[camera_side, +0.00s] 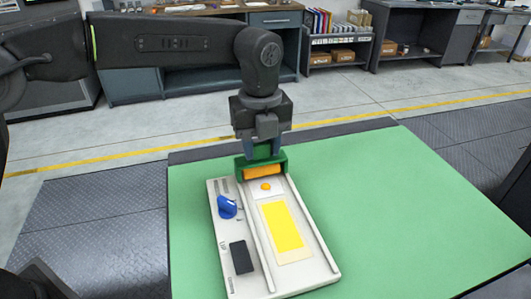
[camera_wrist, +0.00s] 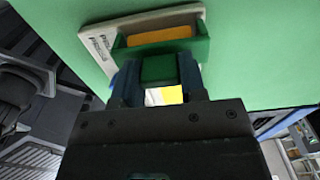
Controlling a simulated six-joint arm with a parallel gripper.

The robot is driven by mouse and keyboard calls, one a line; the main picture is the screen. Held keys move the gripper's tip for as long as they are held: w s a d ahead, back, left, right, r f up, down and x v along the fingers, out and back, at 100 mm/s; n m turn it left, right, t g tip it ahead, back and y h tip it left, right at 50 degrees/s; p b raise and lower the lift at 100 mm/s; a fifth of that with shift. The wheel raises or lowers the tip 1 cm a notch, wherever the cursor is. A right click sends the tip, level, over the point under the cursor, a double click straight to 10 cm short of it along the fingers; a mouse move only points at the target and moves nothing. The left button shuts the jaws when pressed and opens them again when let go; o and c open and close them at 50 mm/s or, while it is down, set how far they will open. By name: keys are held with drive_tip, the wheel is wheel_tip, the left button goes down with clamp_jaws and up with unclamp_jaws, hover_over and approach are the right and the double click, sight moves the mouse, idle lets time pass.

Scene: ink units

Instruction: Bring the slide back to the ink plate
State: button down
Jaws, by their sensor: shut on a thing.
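A pale ink unit (camera_side: 243,262) lies on the green table, with two rails along its right part. Its ink plate (camera_side: 284,226) is yellow and sits between the rails. The green slide (camera_side: 281,160) with an orange face (camera_side: 264,172) is at the far end of the rails. My gripper (camera_side: 263,146) points down and is shut on the slide's green grip block. In the wrist view the fingers (camera_wrist: 157,80) flank the green block, and the slide (camera_wrist: 202,46) shows beyond them. A bit of yellow shows below the block.
A blue knob (camera_side: 228,208) and a black pad (camera_side: 241,257) are on the unit's left part. An orange dot (camera_side: 266,187) is on a white patch just in front of the slide. The green table top (camera_side: 400,220) is clear to the right.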

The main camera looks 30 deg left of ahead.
sight(260, 142)
drive_tip(key=shift+w+a, duration=0.25)
drive_tip(key=c, duration=1)
unclamp_jaws()
drive_tip(key=o, duration=0.3)
drive_tip(key=shift+s+d, duration=0.1)
drive_tip(key=shift+r, duration=6.95)
